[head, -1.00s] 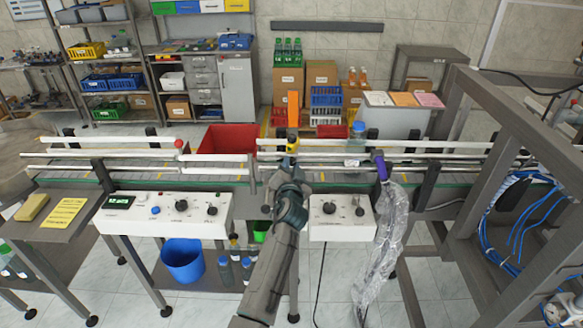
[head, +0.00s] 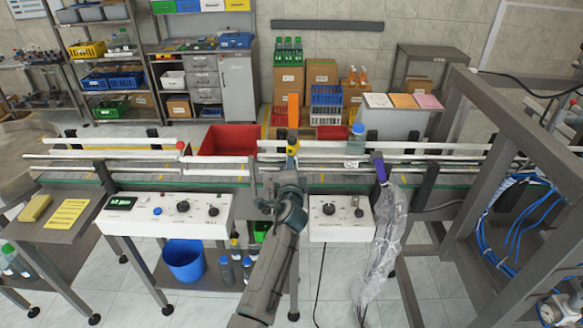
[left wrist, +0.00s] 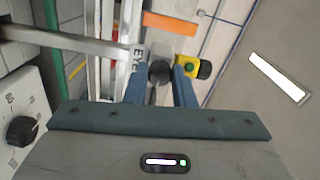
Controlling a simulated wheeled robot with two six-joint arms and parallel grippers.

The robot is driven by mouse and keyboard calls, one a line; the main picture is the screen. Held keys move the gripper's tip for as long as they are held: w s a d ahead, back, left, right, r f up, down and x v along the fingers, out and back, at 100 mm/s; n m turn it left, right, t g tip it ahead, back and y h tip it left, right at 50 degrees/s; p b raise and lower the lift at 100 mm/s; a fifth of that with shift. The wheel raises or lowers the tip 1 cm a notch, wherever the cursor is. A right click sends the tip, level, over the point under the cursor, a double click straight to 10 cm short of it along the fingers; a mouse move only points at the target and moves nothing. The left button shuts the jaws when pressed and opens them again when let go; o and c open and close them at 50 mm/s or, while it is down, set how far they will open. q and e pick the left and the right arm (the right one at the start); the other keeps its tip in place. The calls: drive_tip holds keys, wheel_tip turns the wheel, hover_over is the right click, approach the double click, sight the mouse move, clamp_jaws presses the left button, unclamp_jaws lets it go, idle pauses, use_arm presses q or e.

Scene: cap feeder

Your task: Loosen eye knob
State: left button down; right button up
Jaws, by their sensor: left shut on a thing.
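The eye knob (left wrist: 160,73) is a small dark round knob beside a pale bracket lettered EYE (left wrist: 137,58) in the left wrist view. My left gripper (left wrist: 161,84) has its two blue-grey fingers on either side of this knob and is shut on it. A yellow sensor (left wrist: 187,67) with a green button and a black end sits just to the right of the knob. My right gripper is not in view.
White guide rails (head: 400,156) run along the conveyor. A bottle with a blue cap (head: 356,146) stands on it, right of my gripper. Control boxes with dials (head: 165,213) (head: 340,220) hang below, either side of my arm. A red bin (head: 228,139) stands behind.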

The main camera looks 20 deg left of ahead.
use_arm(q)
drive_tip(key=shift+r+m, duration=0.15)
drive_tip(key=shift+m, duration=0.15)
drive_tip(key=c, duration=1.3)
unclamp_jaws()
drive_tip(key=shift+o, duration=0.5)
drive_tip(key=shift+w+a, duration=0.1)
drive_tip(key=shift+f, duration=0.2)
